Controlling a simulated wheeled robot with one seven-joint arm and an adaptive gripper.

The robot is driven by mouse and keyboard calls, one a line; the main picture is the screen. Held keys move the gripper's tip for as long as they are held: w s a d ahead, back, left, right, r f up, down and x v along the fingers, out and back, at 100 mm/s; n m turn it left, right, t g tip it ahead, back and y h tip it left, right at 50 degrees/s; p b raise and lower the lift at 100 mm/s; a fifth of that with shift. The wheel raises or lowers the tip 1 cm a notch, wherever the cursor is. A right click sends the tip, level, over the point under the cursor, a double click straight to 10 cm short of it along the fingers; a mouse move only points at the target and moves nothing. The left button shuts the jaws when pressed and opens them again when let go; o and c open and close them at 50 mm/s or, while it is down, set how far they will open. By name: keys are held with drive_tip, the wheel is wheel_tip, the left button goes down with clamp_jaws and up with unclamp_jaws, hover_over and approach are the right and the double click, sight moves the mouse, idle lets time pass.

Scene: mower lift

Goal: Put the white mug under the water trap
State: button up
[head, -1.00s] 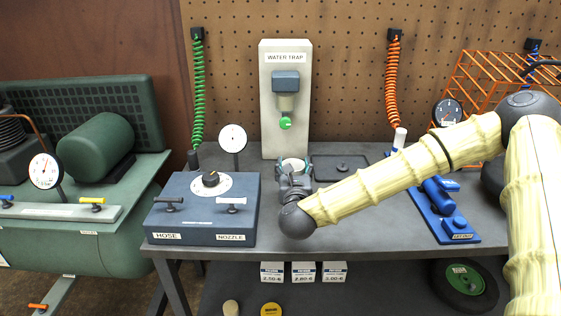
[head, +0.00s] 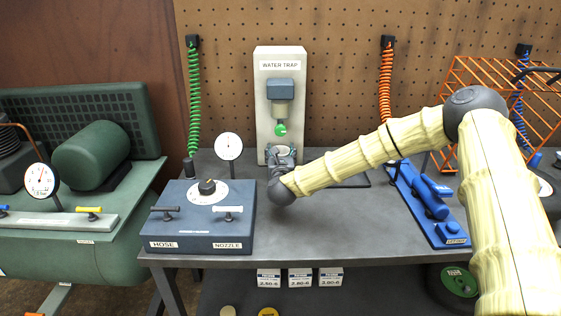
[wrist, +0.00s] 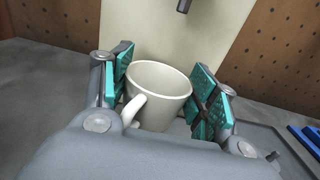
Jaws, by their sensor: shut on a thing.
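The white mug (wrist: 158,92) is upright between the teal pads of my gripper (wrist: 165,95) in the wrist view, its handle toward the camera side. My gripper is shut on it. In the head view my gripper (head: 281,158) is in front of the base of the water trap (head: 279,65), and it mostly hides the mug. The trap is a pale upright panel with a grey block, a clear bowl and a green drain knob (head: 281,129). The mug is below the knob. I cannot tell whether it touches the bench or lies exactly under the drain.
A blue-grey box (head: 200,228) with HOSE and NOZZLE levers stands at the left on the bench, with a gauge (head: 229,146) behind it. A blue tool stand (head: 437,205) is at the right. The bench (head: 340,228) is clear in front of my forearm.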

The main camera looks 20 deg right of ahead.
drive_tip(key=shift+f, duration=1.7)
drive_tip(key=shift+f, duration=0.25)
drive_tip(key=o, duration=1.1)
drive_tip(key=shift+r, duration=0.1)
drive_tip(key=shift+r+p, duration=0.2)
drive_tip(key=shift+p, duration=0.15)
drive_tip(key=b+v, duration=0.1)
drive_tip(key=v, duration=1.1)
drive_tip(key=shift+b, duration=0.4)
